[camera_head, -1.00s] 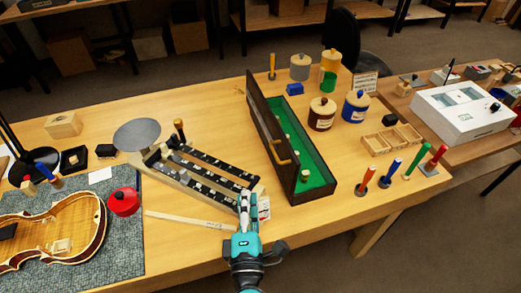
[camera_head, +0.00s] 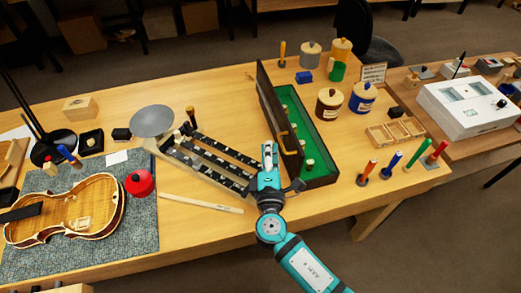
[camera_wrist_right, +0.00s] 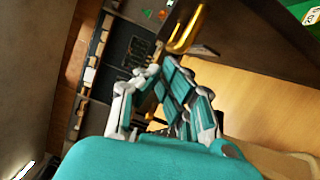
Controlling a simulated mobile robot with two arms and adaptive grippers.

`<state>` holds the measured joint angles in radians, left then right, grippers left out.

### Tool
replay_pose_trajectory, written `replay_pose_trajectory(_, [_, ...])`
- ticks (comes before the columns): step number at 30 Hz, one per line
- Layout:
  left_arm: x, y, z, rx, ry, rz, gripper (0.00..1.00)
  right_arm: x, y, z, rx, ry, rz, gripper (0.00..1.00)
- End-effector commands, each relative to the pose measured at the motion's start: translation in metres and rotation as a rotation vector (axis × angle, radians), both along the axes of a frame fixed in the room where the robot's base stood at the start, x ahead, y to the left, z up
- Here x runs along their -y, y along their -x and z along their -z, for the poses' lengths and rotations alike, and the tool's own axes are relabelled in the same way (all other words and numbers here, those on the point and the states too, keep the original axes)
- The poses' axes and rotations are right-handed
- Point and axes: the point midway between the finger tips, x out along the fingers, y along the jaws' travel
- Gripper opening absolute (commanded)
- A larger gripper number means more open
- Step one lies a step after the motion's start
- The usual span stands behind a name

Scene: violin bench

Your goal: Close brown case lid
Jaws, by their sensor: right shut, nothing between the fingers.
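The brown case (camera_head: 322,181) stands open on the bench, its green-lined inside holding several small pale pieces. Its lid (camera_head: 268,98) stands raised on the left side, with a gold handle (camera_head: 284,142) on its outer face. The handle also shows near the top of the right wrist view (camera_wrist_right: 187,30). My right gripper (camera_head: 268,150) is shut and empty at the outer left side of the lid, near the handle and the front end. It also shows in the right wrist view (camera_wrist_right: 160,70). Whether it touches the lid cannot be told. My left gripper is out of view.
A black-and-wood rack (camera_head: 205,160) lies left of my right gripper, with a wooden strip (camera_head: 200,203) in front. Lidded jars (camera_head: 329,104) and a divided wooden tray (camera_head: 395,131) stand right of the case. Upright coloured tools (camera_head: 391,166) stand at the front right.

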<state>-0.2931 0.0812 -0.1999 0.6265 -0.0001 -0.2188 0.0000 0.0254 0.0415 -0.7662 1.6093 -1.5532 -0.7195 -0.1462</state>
Motion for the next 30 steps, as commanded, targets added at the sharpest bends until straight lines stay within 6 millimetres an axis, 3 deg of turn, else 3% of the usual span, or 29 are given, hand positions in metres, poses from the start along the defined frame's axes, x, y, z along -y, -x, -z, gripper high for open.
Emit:
replay_pose_trajectory(7, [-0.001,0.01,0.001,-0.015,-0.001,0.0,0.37,0.001,0.0,0.0,0.001,0.0,0.0,0.0])
replay_pose_trajectory(30, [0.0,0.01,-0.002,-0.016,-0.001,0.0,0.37,0.015,-0.005,-0.008,-0.033,-0.108,0.001,0.0])
